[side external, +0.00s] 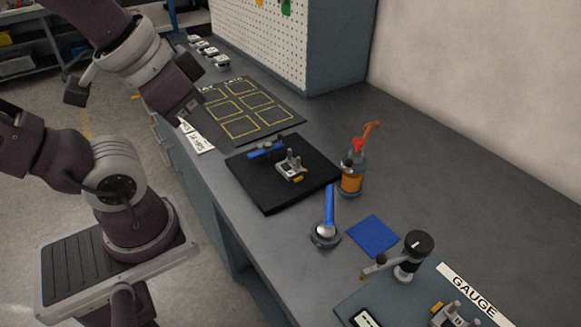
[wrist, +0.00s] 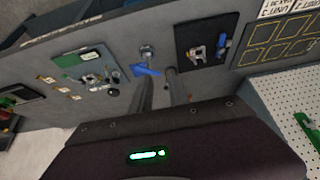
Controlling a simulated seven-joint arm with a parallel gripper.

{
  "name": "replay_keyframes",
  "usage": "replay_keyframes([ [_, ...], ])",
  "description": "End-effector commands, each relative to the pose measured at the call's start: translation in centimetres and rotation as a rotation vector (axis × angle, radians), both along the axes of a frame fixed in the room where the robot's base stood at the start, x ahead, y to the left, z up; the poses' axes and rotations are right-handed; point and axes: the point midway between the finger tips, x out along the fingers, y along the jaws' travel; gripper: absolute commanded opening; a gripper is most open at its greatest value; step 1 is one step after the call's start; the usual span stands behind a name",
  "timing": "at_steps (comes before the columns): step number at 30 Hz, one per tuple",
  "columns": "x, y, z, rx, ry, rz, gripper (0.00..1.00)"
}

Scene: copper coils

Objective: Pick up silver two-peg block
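A silver block with two upright pegs and a yellow part (side external: 291,167) sits on the black mat (side external: 270,201) in the side view. In the wrist view it shows small near the top (wrist: 197,53). A similar silver pegged block (side external: 451,316) is partly cut off at the bottom of the side view, by the gauge label. My gripper (wrist: 159,77) has its two fingers apart with nothing between them. In the side view it is high at the upper left, away from the block on the mat; its fingertips are not clear there.
A blue clamp-like tool (side external: 266,150) lies beside the block on the mat. An orange bottle (side external: 352,174) stands right of the mat. A blue-handled tool (side external: 328,214), blue cloth (side external: 373,236) and gauge (side external: 412,255) are nearer. The bench behind the bottle is clear.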

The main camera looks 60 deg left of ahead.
Motion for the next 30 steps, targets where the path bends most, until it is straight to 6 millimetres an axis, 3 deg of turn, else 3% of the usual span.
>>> replay_keyframes([
  [2, 0.1, 0.0, 0.6, 0.000, -0.003, 0.000, 0.21],
  [7, 0.1, 0.0, 5.2, 0.000, -0.007, 0.000, 0.21],
  [8, 1.1, 0.9, 5.5, 0.019, -0.027, 0.032, 0.21],
  [11, 5.5, 5.1, 6.6, 0.113, -0.152, 0.157, 0.21],
  [16, 12.1, 12.6, 10.2, 0.281, -0.392, 0.293, 0.21],
  [22, 19.4, 20.4, 14.9, 0.460, -0.701, 0.246, 0.21],
  [26, 22.7, 22.3, 14.4, 0.436, -0.817, 0.042, 0.21],
  [30, 22.5, 21.8, 10.5, 0.250, -0.806, -0.176, 0.21],
])
